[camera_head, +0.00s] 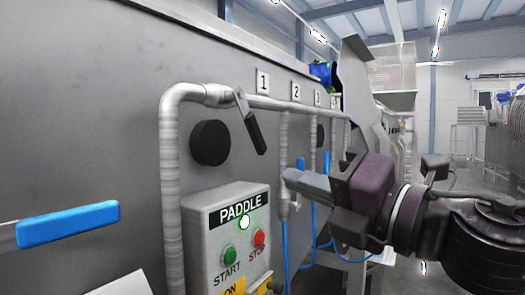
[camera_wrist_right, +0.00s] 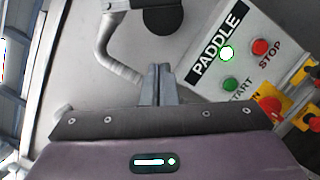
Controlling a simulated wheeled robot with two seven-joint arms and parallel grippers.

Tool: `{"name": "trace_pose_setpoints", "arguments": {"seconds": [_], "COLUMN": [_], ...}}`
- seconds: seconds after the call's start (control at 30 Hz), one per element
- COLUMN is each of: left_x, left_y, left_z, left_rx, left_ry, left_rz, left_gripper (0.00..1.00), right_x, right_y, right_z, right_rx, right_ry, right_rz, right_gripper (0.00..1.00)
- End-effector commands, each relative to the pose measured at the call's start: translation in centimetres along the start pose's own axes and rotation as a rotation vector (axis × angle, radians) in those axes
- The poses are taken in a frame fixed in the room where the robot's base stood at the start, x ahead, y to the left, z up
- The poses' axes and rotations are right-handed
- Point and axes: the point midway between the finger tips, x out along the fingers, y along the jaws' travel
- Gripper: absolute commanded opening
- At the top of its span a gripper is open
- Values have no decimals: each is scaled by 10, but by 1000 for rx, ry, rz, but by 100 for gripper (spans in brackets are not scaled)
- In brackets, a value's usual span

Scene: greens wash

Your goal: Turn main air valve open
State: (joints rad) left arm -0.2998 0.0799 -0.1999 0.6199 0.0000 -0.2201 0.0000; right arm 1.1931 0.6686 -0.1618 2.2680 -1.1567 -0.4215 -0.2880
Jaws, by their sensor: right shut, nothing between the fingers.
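A black lever (camera_head: 251,122) hangs tilted from the grey pipe (camera_head: 170,180) on the steel wall, below the number 1 plate. A blue-sleeved handle (camera_head: 68,223) on a grey bar lies almost level at the left edge. No label shows which of these is the main air valve. My right gripper (camera_head: 290,177) is shut and empty, to the right of and below the black lever, apart from it, and above the paddle box's right side. In the right wrist view its fingertips (camera_wrist_right: 160,70) are together, with the pipe bend (camera_wrist_right: 120,68) behind. My left gripper is not visible.
The paddle control box (camera_head: 194,240) has a green start button (camera_head: 229,251), a red stop button (camera_head: 259,237) and a lit lamp (camera_head: 243,222). A round black disc (camera_head: 210,143) sits on the wall. Thin pipes and blue hoses (camera_head: 286,250) run below plates 2 and 3.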

Motion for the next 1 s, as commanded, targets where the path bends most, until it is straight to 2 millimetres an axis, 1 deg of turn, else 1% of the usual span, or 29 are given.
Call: {"name": "trace_pose_setpoints", "arguments": {"seconds": [0.17, 0.4, 0.5, 0.53, 0.6, 0.7, 0.83, 1.0], "left_x": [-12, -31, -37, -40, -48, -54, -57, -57], "left_y": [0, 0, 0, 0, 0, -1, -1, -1], "left_z": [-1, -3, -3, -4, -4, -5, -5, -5], "left_rx": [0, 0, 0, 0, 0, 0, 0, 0], "left_ry": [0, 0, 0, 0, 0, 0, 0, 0], "left_rz": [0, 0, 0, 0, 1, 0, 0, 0], "left_gripper": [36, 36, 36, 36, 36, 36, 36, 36], "right_x": [25, 78, 98, 102, 102, 105, 107, 107], "right_y": [2, 3, 3, 3, 4, 2, 1, 0], "right_z": [1, 1, 1, 3, 19, 29, 37, 39], "right_rx": [6, 8, 9, 7, 5, 5, 4, 3], "right_ry": [6, 6, 6, 4, 0, 2, 2, 3], "right_rz": [-1, -2, -2, -3, -3, -3, -2, -1], "right_gripper": [0, 0, 0, 0, 0, 0, 0, 0]}}
